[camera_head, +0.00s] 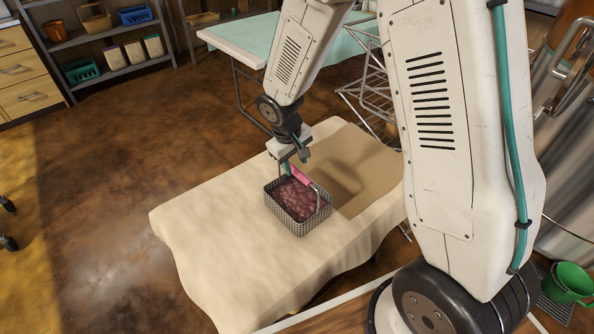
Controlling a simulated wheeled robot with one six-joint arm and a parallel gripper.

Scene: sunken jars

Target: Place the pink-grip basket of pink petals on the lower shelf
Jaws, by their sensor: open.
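The pink-grip basket (299,229) is a grey mesh basket with pink petals (294,200) inside. It stands upright on a low table with a cream cloth (215,232). Its pink grip (302,177) rises above the petals on the handle. My gripper (295,164) is open and points down right at the grip, with its fingers close to the grip's upper left end. I cannot tell whether they touch it. A grey shelf unit (115,68) stands at the back left, with its lower shelf carrying bins.
A teal bin (82,71) and several pale containers (133,52) stand on the lower shelf. A blue basket (135,15) and wicker baskets sit higher. A mint-topped table (245,42) and white rack (370,85) stand behind. A green bucket (570,284) is at right. Open floor lies left.

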